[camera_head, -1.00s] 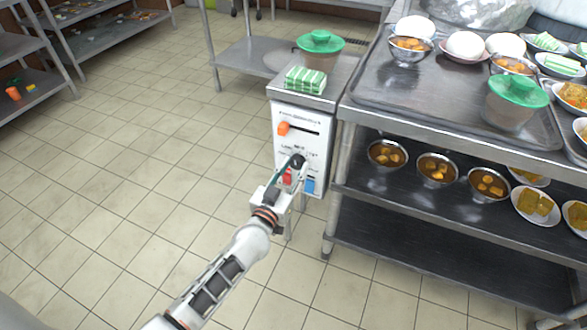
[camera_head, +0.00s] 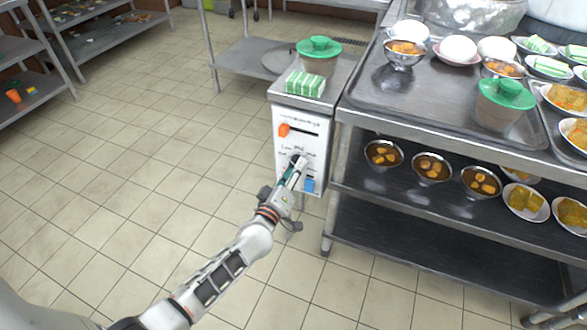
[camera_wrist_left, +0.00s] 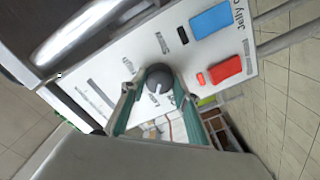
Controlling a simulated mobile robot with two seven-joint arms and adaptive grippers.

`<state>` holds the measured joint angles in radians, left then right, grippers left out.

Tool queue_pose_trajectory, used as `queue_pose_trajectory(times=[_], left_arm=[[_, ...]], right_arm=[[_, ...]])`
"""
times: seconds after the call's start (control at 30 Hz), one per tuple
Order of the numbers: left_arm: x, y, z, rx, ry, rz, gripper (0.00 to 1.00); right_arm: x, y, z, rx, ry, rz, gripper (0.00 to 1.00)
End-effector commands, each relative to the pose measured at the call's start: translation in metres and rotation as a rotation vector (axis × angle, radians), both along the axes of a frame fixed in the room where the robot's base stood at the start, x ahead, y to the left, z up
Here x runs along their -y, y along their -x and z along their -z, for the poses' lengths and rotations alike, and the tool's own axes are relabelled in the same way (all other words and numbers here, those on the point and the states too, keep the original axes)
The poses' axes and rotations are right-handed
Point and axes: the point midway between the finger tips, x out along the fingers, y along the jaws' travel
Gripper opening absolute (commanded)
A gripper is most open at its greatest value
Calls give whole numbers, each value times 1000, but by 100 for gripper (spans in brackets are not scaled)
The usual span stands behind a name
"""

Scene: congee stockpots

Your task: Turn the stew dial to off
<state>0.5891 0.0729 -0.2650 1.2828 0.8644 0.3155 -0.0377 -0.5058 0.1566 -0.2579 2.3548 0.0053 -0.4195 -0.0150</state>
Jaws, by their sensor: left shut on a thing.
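The stew dial is a dark grey round knob (camera_head: 299,160) on a white control panel (camera_head: 313,143). In the left wrist view the dial (camera_wrist_left: 158,76) shows a short white pointer line at its lower edge, aimed down and slightly left. My left gripper (camera_head: 295,170) reaches the panel from below, and its teal fingers (camera_wrist_left: 157,90) sit on either side of the dial, shut on it. Printed labels surround the dial, partly hidden by the fingers and too small to read. My right gripper is in neither view.
A blue switch (camera_wrist_left: 213,20) and a red switch (camera_wrist_left: 226,68) are on the same panel. Green-striped packets (camera_head: 305,83) and a green-lidded tub (camera_head: 319,55) stand on top. A steel cart (camera_head: 430,120) with bowls is at right; open floor lies left.

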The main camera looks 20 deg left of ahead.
Motion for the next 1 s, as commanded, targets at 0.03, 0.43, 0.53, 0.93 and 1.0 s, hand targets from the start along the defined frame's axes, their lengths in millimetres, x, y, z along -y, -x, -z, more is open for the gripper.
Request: queue_pose_trajectory(times=[0.03, 0.43, 0.53, 0.93, 1.0], left_arm=[[1, 0, 0, -3, 44, 2, 9], [1, 1, 1, -17, 412, 1, 9], [1, 1, 1, -20, 490, 1, 9], [2, 1, 1, -27, 687, 1, 9], [2, 1, 1, -27, 702, 1, 9]], right_arm=[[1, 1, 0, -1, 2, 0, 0], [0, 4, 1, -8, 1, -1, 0], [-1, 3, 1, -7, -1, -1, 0], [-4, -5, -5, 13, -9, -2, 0], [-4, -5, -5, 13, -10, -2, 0]])
